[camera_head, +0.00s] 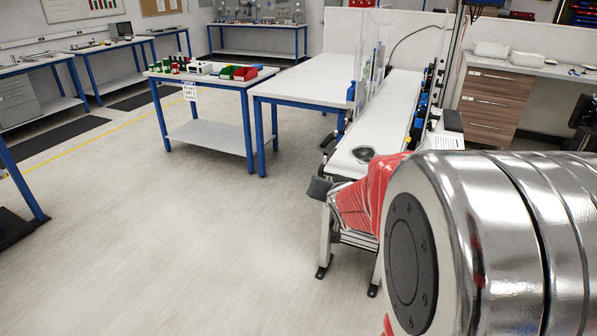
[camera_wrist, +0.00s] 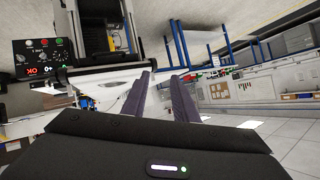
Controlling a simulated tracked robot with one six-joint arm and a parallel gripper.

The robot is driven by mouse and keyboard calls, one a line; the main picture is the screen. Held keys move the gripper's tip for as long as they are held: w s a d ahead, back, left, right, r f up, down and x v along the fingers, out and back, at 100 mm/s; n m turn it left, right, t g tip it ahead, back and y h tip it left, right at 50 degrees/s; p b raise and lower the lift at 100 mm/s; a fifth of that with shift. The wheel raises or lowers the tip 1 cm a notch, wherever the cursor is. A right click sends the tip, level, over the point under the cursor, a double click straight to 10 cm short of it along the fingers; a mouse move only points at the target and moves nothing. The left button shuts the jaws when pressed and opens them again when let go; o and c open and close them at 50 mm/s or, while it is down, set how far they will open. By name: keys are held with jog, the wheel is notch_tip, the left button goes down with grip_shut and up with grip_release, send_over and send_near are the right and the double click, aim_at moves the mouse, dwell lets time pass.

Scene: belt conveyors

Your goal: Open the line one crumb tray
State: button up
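The line one crumb tray cannot be made out in either view. A white-belted conveyor (camera_head: 385,115) stands right of centre in the head view. My shiny arm link and a red part hide its near right side and what lies under it. In the wrist view, my gripper (camera_wrist: 161,78) shows two dark fingers spread apart with nothing between them. The fingers point past a conveyor end at the upper left, beside a black control panel (camera_wrist: 42,58) with lit red digits and coloured buttons. The wrist view is strongly tilted.
A blue-legged table (camera_head: 215,80) with green and red bins (camera_head: 238,73) stands left of the conveyor, beside another white table (camera_head: 305,85). Wooden drawers (camera_head: 495,103) stand behind right. The floor (camera_head: 190,240) in front and left is clear.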

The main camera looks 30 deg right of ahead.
jog(key=w+d+f+m+t, duration=0.35)
jog(key=d+f, duration=0.45)
jog(key=d, duration=0.3)
jog(key=s+d+f+m+t+y, duration=0.2)
jog(key=s+d+f+m+t, duration=0.2)
jog(key=s+f, duration=0.4)
jog(key=shift+s+d+m, duration=0.4)
jog(key=shift+d+m, duration=0.45)
jog(key=shift+d, duration=0.35)
jog(key=w+d+r, duration=0.1)
jog(key=w, duration=1.2)
jog(key=shift+w+d+r, duration=0.3)
jog(key=shift+c, duration=0.6)
